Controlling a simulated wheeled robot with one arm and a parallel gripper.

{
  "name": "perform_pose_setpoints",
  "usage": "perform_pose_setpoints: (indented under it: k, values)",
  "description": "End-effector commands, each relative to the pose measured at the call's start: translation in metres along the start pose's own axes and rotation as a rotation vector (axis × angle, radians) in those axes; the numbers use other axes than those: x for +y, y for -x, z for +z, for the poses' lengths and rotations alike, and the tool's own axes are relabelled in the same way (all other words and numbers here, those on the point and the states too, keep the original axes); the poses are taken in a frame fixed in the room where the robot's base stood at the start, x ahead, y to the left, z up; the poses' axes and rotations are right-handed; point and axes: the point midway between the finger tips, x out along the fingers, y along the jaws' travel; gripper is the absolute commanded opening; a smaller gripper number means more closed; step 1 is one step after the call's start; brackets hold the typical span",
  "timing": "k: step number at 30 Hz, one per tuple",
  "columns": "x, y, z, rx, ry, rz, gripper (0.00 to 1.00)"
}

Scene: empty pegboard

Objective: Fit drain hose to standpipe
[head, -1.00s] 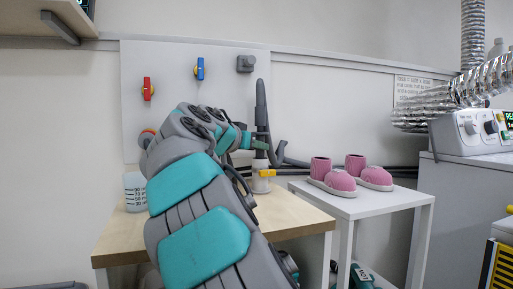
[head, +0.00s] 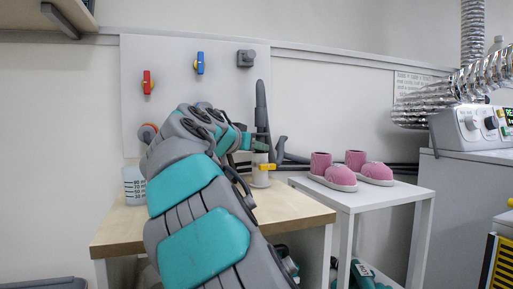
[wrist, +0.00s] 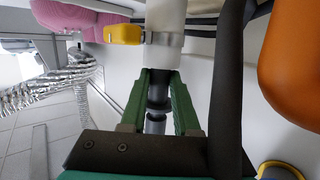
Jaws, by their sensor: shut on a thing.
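The white standpipe (head: 260,180), with a yellow clamp or lever (head: 268,167), stands upright at the back of the wooden table. The dark grey drain hose (head: 261,105) rises behind my gripper (head: 259,144). In the wrist view my gripper (wrist: 160,75) has its green fingers shut on the dark hose end (wrist: 157,92). That end meets the mouth of the white standpipe (wrist: 165,55); I cannot tell how deep it sits. The yellow clamp (wrist: 122,35) shows there too. A dark length of hose (wrist: 230,90) passes close beside my fingers.
A pegboard (head: 225,95) with red and blue valves is behind. A measuring beaker (head: 134,186) stands at the table's left. Pink shoes (head: 320,170) sit on the white side table (head: 385,198). An orange rounded thing (wrist: 290,55) is near in the wrist view.

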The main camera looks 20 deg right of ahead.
Motion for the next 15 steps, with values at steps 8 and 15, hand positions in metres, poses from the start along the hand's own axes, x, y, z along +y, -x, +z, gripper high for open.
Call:
perform_pose_setpoints:
  k: [8, 15]
  values:
    - [0.0001, -0.0012, 0.0054, 0.0, 0.0, 0.0, 0.33]
    - [0.0006, -0.0019, 0.0063, -0.003, 0.0, 0.002, 0.6]
